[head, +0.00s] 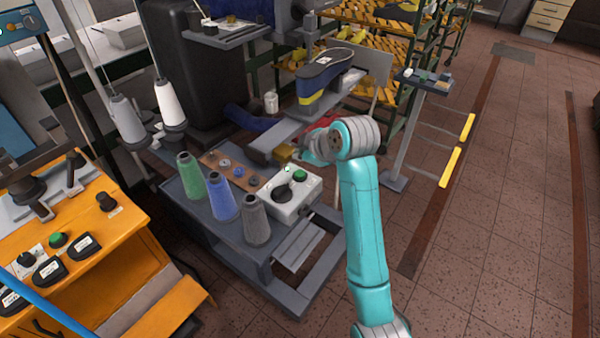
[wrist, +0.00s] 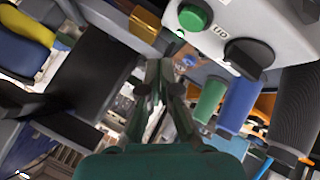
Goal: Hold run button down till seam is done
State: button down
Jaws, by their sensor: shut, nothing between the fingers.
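The white control box (head: 292,200) stands at the right end of a grey bench, with a green button (head: 299,175) and a black knob (head: 284,192) on top. In the wrist view the green button (wrist: 195,16) is at the top, near the black knob (wrist: 248,56) and a small label. My gripper (wrist: 165,65) is shut and empty, its fingertips apart from the button in the picture. In the head view my gripper (head: 304,152) is just behind the box, its fingertips partly hidden by my teal wrist. A sewing machine (head: 325,77) in blue and yellow stands behind.
Green (head: 192,175), blue (head: 222,194) and grey (head: 255,219) thread cones stand left of the box. A brass block (head: 283,153) is close to my gripper. An orange machine (head: 110,225) with its own green button is at far left.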

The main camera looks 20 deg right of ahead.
jog(key=shift+r, duration=0.85)
dwell(0.7)
